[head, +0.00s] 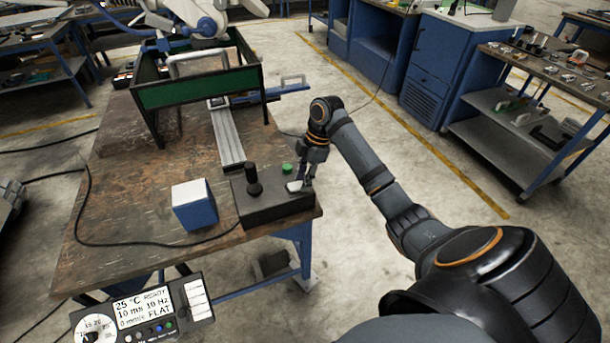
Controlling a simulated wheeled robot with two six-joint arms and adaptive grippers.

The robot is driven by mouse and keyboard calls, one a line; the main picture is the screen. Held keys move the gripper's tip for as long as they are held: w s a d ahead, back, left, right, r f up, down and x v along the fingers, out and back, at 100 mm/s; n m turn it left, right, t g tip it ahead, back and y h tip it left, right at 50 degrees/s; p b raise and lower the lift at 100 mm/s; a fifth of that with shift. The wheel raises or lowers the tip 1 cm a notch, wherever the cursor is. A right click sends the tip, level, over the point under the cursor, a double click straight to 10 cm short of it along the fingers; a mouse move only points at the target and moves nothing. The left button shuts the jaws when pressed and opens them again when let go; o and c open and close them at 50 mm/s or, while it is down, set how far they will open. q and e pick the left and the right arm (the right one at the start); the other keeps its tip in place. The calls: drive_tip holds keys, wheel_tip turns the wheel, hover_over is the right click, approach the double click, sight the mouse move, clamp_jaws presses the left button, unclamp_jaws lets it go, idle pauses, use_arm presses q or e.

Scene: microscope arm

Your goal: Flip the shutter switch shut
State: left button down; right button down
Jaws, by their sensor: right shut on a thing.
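A dark control box (268,210) sits at the right front corner of the worktable. It carries a black joystick (253,180) and a green button (287,168). My right gripper (305,186) points down at the right end of the box, shut on what appears to be the shutter switch, beside a small pale patch (294,186) on the box top. The fingers hide most of the switch, so I cannot tell which way it is tipped. My left gripper is not in view.
A blue and white box (195,206) stands left of the control box on the brown worktable (130,205). Behind are a metal rail (227,135) and a green-panelled frame (200,88). A black cable crosses the table. A display panel (145,312) shows at the lower left.

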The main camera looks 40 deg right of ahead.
drive_tip(key=h+p, duration=0.1)
drive_tip(key=p, duration=0.1)
drive_tip(key=a+r+h+p, duration=0.1)
drive_tip(key=p, duration=0.1)
drive_tip(key=shift+r+g, duration=0.1)
drive_tip(key=shift+g, duration=0.2)
drive_tip(key=shift+w+f+h+p, duration=0.1)
drive_tip(key=shift+f+h+p, duration=0.1)
drive_tip(key=shift+h+p, duration=0.35)
drive_tip(key=shift+f, duration=0.15)
drive_tip(key=c, duration=1)
unclamp_jaws()
